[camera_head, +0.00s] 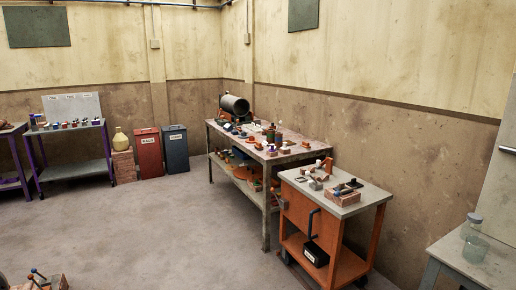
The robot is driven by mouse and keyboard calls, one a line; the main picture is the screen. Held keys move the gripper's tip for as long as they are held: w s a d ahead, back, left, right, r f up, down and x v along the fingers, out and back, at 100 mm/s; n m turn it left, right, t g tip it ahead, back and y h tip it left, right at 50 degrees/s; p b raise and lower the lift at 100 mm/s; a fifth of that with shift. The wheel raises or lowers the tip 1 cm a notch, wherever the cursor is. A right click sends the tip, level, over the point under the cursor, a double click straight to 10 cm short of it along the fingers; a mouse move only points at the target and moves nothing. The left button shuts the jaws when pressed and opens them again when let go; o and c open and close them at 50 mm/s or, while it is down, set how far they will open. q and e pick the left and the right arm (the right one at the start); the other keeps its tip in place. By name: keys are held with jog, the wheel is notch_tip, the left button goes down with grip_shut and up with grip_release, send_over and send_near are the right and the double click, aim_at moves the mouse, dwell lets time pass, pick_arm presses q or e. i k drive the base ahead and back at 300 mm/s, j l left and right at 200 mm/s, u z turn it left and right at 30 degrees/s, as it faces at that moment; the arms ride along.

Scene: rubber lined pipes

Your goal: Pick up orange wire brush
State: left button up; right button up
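I cannot single out an orange wire brush; the small items are too tiny to tell apart. Orange pieces lie on the lower shelf (241,172) of the workbench (292,157). Several small items, some dark, lie on that top and on the workbench. Neither of my grippers is in view.
Red (148,152) and dark blue (175,149) bins stand by the back wall, beside a purple-legged table (77,169). A glass jar (475,248) stands on a table at right. The floor (150,230) is open.

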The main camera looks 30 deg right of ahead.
aim_at(259, 146)
jog(key=i+l, duration=0.15)
jog(key=i, duration=0.2)
jog(key=i+l+z, duration=0.15)
jog(key=i, duration=0.25)
jog(key=i+l, duration=0.15)
jog(key=i, duration=0.25)
